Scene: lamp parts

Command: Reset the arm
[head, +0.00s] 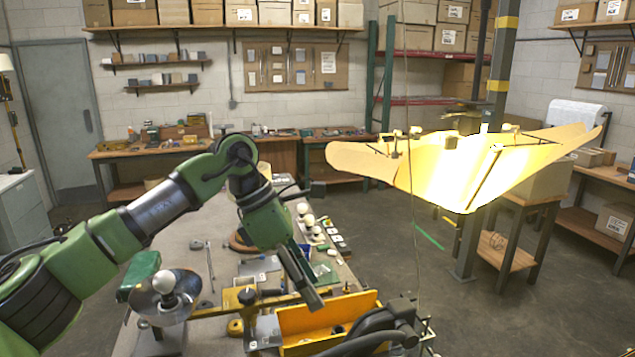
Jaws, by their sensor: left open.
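My left arm (160,215), green with dark bands, comes in from the left and bends down over the workbench (205,235). Its gripper (312,285) points down and to the right and is open, with its dark fingers above the bench near a yellow open bin (325,318). I see nothing held between the fingers. The exact gap between the fingers and the bin is hard to tell. My right gripper does not show.
A lit yellow lamp shade (425,175) hangs at right. A metal dish with a white bulb (164,281) stands below my left arm. Small lamp parts and a green board (325,273) lie on the bench. A black tool-like shape (385,330) is at the bottom.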

